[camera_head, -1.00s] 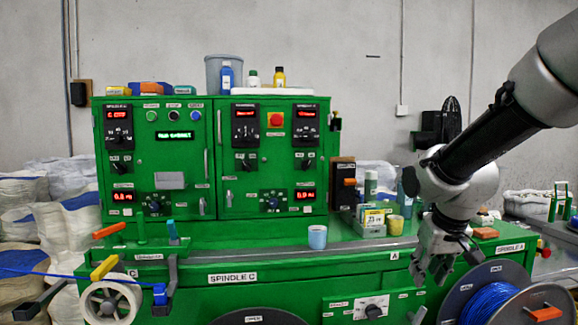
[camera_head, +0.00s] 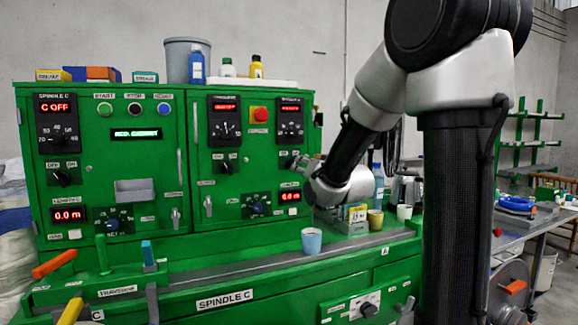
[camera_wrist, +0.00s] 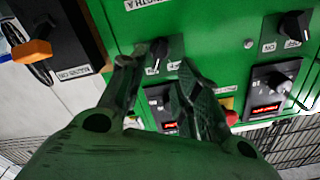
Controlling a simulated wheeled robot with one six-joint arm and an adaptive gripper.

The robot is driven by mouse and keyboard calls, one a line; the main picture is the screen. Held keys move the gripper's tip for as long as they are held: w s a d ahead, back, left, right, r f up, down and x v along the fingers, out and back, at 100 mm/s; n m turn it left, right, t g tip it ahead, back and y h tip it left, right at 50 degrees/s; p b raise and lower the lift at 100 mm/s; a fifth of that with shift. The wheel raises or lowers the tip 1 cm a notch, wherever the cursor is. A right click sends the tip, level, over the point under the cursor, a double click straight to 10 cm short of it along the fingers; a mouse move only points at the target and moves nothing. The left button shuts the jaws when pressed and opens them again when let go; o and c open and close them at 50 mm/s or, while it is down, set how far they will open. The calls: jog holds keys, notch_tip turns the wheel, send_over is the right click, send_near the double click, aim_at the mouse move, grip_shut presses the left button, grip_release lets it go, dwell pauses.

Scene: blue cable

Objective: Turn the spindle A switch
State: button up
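The spindle A switch (camera_wrist: 158,54) is a small black rotary knob on the green panel, seen between my fingertips in the wrist view.
A blue cup (camera_head: 311,241) stands on the ledge below. A small box (camera_head: 352,218) and a yellow cup (camera_head: 375,219) stand right of it. A black box with an orange lever (camera_wrist: 33,52) is beside the panel in the wrist view. A red button (camera_head: 261,114) is near the meters.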

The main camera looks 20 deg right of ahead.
jog(key=w, duration=0.7)
jog(key=shift+w, duration=0.35)
jog(key=shift+f, duration=0.1)
jog(key=shift+s, duration=0.1)
grip_shut()
